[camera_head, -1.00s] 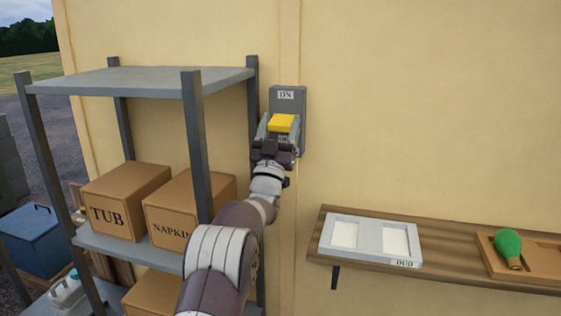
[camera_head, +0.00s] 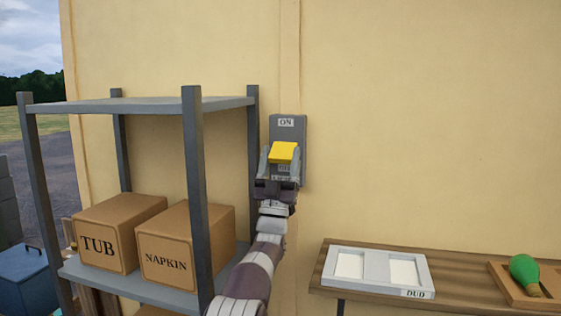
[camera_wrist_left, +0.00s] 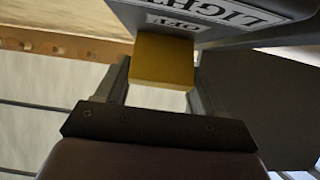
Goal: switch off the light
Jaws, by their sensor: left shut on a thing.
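The light switch is a grey box (camera_head: 289,124) on the yellow wall, with an ON label at its top. Its yellow lever (camera_head: 284,152) sticks out at about mid-height, below the ON label. In the left wrist view, the lever (camera_wrist_left: 162,62) sits beside the box's LIGHT label (camera_wrist_left: 222,12) and a smaller label. My left gripper (camera_head: 279,165) comes from below and is shut on the yellow lever, one finger on each side. The gripper (camera_wrist_left: 160,88) hides the lower part of the box. My right gripper is not in view.
A grey shelf rack (camera_head: 192,150) stands close on the left, with TUB (camera_head: 97,247) and NAPKIN (camera_head: 166,264) boxes. At right, a wooden wall shelf (camera_head: 455,268) carries a white two-panel tray (camera_head: 376,270) marked DUD and a green bulb (camera_head: 524,272). The wall above is clear.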

